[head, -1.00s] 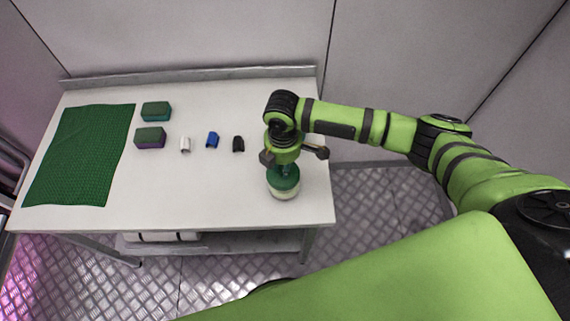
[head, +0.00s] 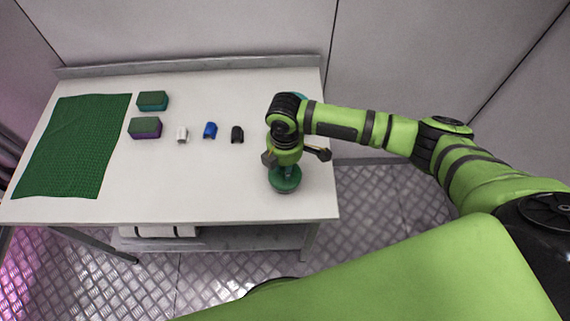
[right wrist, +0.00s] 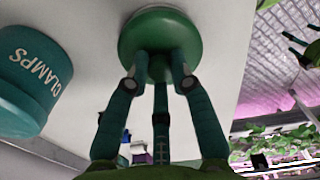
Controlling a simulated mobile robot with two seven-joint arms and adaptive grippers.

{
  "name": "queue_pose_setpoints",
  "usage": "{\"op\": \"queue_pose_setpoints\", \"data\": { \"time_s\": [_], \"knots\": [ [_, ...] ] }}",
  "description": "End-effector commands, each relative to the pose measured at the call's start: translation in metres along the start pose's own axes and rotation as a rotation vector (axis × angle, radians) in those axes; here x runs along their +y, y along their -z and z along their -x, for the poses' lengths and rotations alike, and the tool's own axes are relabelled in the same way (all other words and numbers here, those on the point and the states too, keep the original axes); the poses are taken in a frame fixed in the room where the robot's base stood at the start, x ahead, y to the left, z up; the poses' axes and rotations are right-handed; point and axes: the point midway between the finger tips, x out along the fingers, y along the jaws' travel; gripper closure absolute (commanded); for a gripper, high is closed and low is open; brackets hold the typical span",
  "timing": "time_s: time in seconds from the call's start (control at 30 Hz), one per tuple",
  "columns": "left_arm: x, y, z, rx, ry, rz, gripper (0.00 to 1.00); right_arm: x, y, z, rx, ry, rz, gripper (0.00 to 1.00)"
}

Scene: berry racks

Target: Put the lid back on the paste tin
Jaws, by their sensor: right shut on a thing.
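My right gripper (head: 285,172) points down over the right part of the table, and its fingers are shut on the knob of the green lid (head: 285,184). In the right wrist view the fingers (right wrist: 160,75) close around the knob, and the round lid (right wrist: 150,28) lies beyond them. The lid and gripper hide what is beneath, so I cannot tell whether the lid is seated on the tin.
A teal container marked CLAMPS (right wrist: 35,80) stands near the gripper. Two green-topped blocks (head: 152,100) (head: 145,128) and a green mat (head: 75,145) are at left. The table's front middle is clear.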

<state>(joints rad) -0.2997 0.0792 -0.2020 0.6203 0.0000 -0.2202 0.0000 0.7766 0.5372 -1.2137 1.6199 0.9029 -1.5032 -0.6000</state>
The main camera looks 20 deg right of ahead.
Motion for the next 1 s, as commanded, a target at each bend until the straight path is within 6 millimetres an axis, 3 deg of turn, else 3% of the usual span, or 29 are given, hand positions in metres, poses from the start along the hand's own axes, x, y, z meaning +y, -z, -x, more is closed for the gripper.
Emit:
{"op": "queue_pose_setpoints", "data": {
  "time_s": [1.0],
  "knots": [
    [-0.0018,0.0008,0.0074,0.0,0.002,0.002,0.08,0.0002,0.0003,0.0003,0.0,0.0,0.0,1.0]
  ]
}}
